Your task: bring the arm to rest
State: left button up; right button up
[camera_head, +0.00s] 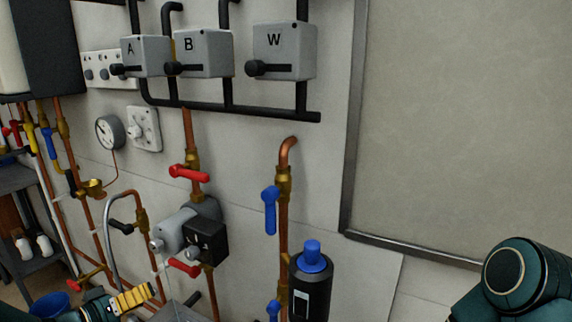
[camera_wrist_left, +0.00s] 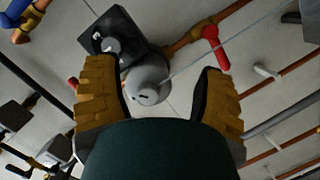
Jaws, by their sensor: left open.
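My left gripper (camera_head: 132,298) shows at the bottom left of the head view, its yellow ribbed finger low in front of the pipework. In the left wrist view the two fingers of my left gripper (camera_wrist_left: 160,75) stand wide apart with nothing held between them. Beyond the fingers is the grey pump (camera_wrist_left: 148,82) with its black box (camera_wrist_left: 112,38); the gap to it is hard to judge. In the head view the pump (camera_head: 180,232) sits above and right of the gripper. My right arm (camera_head: 510,275) shows only as a dark teal joint at the lower right; its gripper is out of view.
Copper pipes with red-handled valves (camera_head: 189,173) and a blue lever (camera_head: 270,208) run along the wall. A black cylinder with a blue cap (camera_head: 311,282) stands right of the pump. A blue bucket (camera_head: 50,305) is at lower left. Wall boxes (camera_head: 285,52) hang above.

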pick_arm(q)
jog(key=s+d+f+g+y, duration=0.1)
jog(key=s+d+f+g, duration=0.3)
jog(key=d+f, duration=0.4)
jog(key=s+d+f+m+g+y, duration=0.1)
jog(key=s+d+f+g+y, duration=0.1)
jog(key=s+d+f, duration=0.4)
jog(key=s+d+f+g+y, duration=0.1)
jog(key=s+d+f+g, duration=0.3)
jog(key=d+f, duration=0.7)
jog(key=shift+s+d+m+g, duration=0.3)
jog(key=shift+s+d+g, duration=0.1)
jog(key=shift+d+g, duration=0.5)
jog(key=shift+f+y, duration=0.1)
jog(key=shift+y, duration=0.2)
dwell(2.8)
